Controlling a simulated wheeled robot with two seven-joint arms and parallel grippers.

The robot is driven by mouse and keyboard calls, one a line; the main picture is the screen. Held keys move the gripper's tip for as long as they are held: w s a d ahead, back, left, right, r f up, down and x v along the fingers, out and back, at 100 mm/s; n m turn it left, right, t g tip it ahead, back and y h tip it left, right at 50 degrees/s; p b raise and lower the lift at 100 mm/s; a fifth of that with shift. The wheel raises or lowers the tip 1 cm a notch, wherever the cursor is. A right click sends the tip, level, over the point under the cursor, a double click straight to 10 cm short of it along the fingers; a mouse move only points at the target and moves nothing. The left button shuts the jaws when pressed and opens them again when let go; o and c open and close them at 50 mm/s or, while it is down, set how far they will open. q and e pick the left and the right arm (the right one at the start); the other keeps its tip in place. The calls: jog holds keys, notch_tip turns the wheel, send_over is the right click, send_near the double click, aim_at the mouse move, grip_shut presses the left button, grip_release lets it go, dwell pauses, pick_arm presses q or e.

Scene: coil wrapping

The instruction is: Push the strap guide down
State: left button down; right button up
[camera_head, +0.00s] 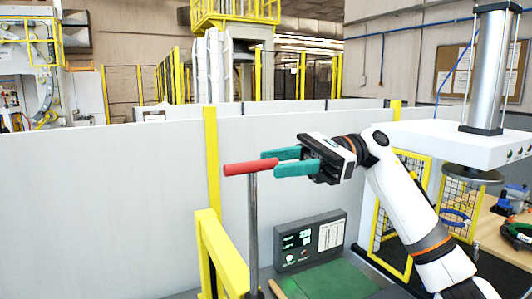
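A lever with a red grip (248,168) on top of a thin grey upright rod (253,235) stands in the middle of the camera_head view. I take it to be the strap guide. The red grip lies crosswise and looks raised well above the green surface. My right gripper (270,163) comes in from the right with its two teal fingers pointing left. Its fingertips are at the right end of the red grip, one above and one lower. I cannot tell whether they press on it. My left gripper is not in view.
A yellow post and rail (222,255) stand just left of the rod. A control box (310,240) with a lit display sits behind the green surface (325,282). A white press-like machine (455,138) with a cylinder stands at right. White partition panels (100,215) close off the back.

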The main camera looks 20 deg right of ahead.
jog(key=shift+s+a+p, duration=0.15)
jog(key=shift+a+p, duration=0.1)
jog(key=shift+a, duration=0.55)
jog(key=shift+s+a+p, duration=0.15)
jog(key=shift+a+p, duration=0.05)
jog(key=shift+a, duration=0.6)
grip_shut()
